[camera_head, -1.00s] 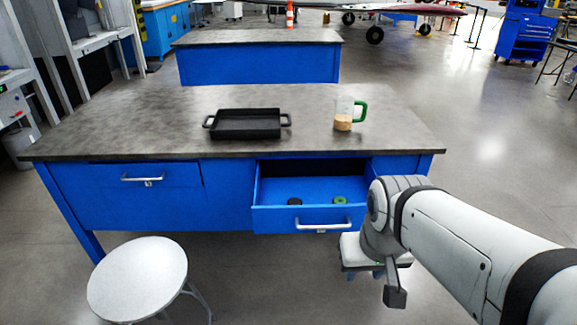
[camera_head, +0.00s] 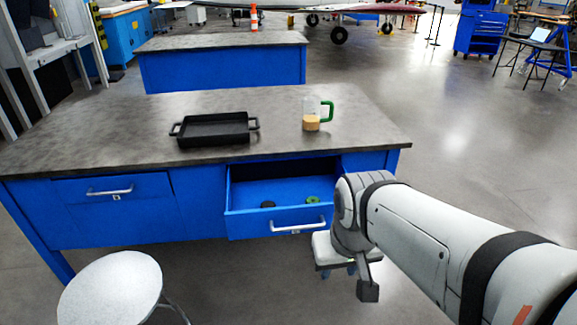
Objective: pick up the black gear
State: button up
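A small black round thing, which looks like the black gear (camera_head: 268,204), lies in the open blue drawer (camera_head: 240,224), left of a green gear (camera_head: 313,199). The drawer's front wall partly hides both. My arm reaches in from the right. Its end, with a small dark block that seems to be my gripper (camera_head: 368,291), hangs low in front of the desk, to the right of the drawer and outside it. I cannot make out its fingers or whether it is open.
On the desk top (camera_head: 80,130) stand a black tray (camera_head: 213,129) with two handles and a clear mug (camera_head: 311,114) with a green handle. A second drawer (camera_head: 100,188) is shut. A white round stool (camera_head: 110,290) stands at front left. Another seat (camera_head: 325,248) is behind my arm.

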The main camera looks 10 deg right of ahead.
aim_at(267, 204)
jog(key=u, duration=0.45)
jog(key=i, duration=1.4)
jog(key=z, duration=0.45)
